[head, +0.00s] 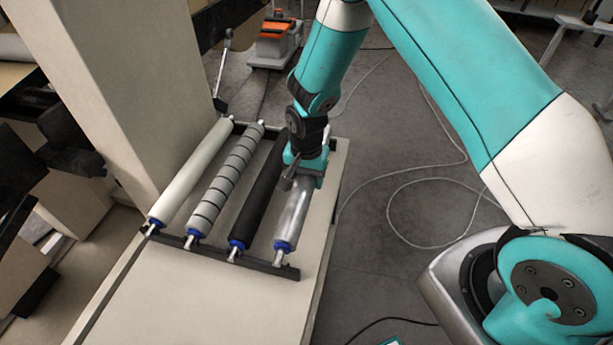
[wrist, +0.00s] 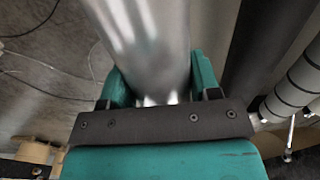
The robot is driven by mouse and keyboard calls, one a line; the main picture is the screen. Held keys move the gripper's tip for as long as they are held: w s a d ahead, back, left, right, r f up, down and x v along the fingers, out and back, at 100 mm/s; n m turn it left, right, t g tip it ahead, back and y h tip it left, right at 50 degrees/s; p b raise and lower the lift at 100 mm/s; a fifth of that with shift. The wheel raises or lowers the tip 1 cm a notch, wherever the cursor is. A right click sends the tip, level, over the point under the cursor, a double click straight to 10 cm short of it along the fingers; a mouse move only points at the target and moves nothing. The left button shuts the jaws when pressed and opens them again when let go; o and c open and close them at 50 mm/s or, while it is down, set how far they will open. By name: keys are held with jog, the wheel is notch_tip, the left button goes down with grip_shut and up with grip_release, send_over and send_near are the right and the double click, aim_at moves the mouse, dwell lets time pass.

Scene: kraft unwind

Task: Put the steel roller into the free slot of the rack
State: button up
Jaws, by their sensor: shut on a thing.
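The steel roller (head: 291,217) is a shiny metal cylinder with a blue collar at its near end. It lies along the right end of the rack (head: 173,241), parallel to the other rollers. Its near end is at the rack's front bar; I cannot tell whether it is seated in the slot. My gripper (head: 305,172) is shut on the steel roller from above, and my wrist hides its far part. In the wrist view the steel roller (wrist: 150,45) runs between the teal fingers (wrist: 155,90).
A black roller (head: 258,190), a grey roller with dark bands (head: 226,180) and a plain pale roller (head: 190,173) lie in the rack to the left. A beige column (head: 125,90) stands behind on the left. Cables (head: 415,235) lie on the floor at right.

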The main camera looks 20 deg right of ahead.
jog(key=shift+f, duration=0.1)
jog(key=shift+f+b, duration=1.25)
jog(key=shift+f, duration=0.35)
jog(key=shift+f, duration=0.25)
jog(key=o, duration=1.4)
